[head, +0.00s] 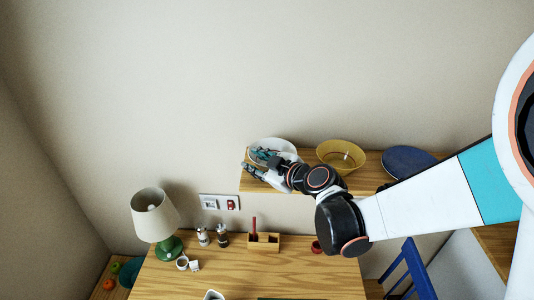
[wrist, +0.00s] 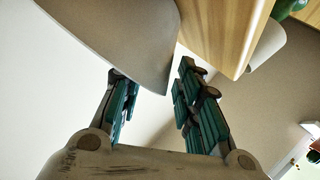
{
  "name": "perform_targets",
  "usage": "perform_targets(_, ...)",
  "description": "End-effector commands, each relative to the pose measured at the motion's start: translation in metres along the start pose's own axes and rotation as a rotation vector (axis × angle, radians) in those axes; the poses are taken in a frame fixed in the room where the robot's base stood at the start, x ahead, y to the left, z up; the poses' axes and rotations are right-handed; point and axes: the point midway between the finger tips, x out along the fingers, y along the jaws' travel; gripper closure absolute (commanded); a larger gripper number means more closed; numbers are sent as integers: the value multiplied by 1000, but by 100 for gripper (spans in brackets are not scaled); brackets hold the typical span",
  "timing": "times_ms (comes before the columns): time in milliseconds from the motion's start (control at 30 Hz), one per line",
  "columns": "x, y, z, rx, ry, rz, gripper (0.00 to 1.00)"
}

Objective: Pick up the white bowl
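The white bowl (head: 277,146) is on the wooden wall shelf, at its left end. My gripper (head: 257,161) is at the bowl's left front side, with one finger over the bowl and the other lower, outside it. In the wrist view the bowl (wrist: 115,35) looms large at the upper left, tilted in the picture. My gripper (wrist: 152,70) has its two teal fingers well apart, with the bowl's lower edge reaching between them. I cannot tell whether either finger touches the bowl. My wrist hides part of the bowl in the head view.
The wooden shelf (head: 368,178) also holds a yellow bowl (head: 341,155) and a blue plate (head: 408,160) to the right. Below, a table (head: 290,275) carries a lamp (head: 155,215), two shakers (head: 213,237) and a wooden holder (head: 263,242). The wall is close behind the shelf.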

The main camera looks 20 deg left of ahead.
Motion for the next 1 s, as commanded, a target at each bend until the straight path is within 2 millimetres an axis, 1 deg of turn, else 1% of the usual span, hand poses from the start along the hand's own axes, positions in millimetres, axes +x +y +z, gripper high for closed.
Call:
perform_targets(233,0,0,1,0,0,0,69)
perform_targets(267,0,0,1,0,0,0,76)
perform_targets(300,0,0,1,0,0,0,85)
perform_targets(367,0,0,1,0,0,0,98)
perform_targets(400,0,0,1,0,0,0,100)
perform_targets(833,0,1,0,0,0,0,100)
perform_targets(1000,-1,5,-8,0,0,1,100)
